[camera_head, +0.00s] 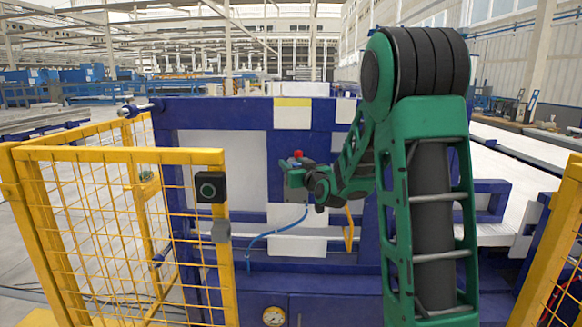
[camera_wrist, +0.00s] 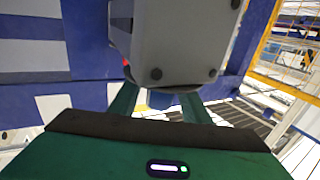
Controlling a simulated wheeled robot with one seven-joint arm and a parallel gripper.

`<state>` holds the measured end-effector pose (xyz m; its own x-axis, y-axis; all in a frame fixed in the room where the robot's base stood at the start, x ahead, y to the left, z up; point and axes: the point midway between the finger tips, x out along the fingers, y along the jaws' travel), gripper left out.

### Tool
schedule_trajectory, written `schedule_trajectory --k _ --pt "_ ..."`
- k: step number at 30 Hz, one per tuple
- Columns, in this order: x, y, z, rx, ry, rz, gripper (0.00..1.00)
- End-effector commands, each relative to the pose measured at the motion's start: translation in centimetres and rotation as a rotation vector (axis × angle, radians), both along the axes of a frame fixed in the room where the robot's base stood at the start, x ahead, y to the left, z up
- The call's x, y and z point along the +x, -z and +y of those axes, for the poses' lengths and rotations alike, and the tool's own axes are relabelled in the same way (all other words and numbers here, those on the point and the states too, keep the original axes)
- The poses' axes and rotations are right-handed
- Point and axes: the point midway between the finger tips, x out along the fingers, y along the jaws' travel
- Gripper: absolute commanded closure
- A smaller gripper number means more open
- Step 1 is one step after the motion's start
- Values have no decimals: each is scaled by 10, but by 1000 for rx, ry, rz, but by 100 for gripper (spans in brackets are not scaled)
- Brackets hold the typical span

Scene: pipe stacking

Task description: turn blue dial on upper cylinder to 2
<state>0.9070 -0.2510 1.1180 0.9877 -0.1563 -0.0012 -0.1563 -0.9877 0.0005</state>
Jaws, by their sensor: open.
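A grey block-like housing (camera_wrist: 178,42) fills the upper middle of the wrist view, with dark bolts on its lower face. A bluish rounded part (camera_wrist: 165,97) shows at its lower end, between my gripper's green fingers; it may be the blue dial. No number or mark on it can be read. My gripper (camera_head: 287,178) is open at the blue machine in the head view, beside a small grey unit with a red top (camera_head: 298,154). Whether the fingers touch the bluish part cannot be told. The fingertips are partly hidden behind the housing.
The blue machine frame (camera_head: 220,112) stands ahead. A blue hose (camera_head: 275,232) hangs below my gripper. Yellow mesh fencing (camera_head: 95,220) with a black button box (camera_head: 210,188) stands at left, and more yellow fence (camera_head: 560,250) at right. A round gauge (camera_head: 273,316) sits low.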

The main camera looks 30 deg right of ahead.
Motion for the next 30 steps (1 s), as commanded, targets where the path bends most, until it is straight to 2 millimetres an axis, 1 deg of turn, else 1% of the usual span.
schedule_trajectory --k 4,12,13,14,15,17,18,19,20,30 --pt "8 0 -1 1 -1 -1 57" --pt "8 0 -1 1 0 0 57" --pt "8 0 -1 1 0 0 62" --pt "8 0 -1 1 0 0 69" --pt "8 0 -1 1 0 0 79" --pt "8 0 -1 1 0 0 93" --pt "8 0 -1 1 0 0 98" --pt "8 0 -1 1 0 0 98" --pt "8 0 -6 1 3 0 98" --pt "8 0 -2 1 -30 0 98"
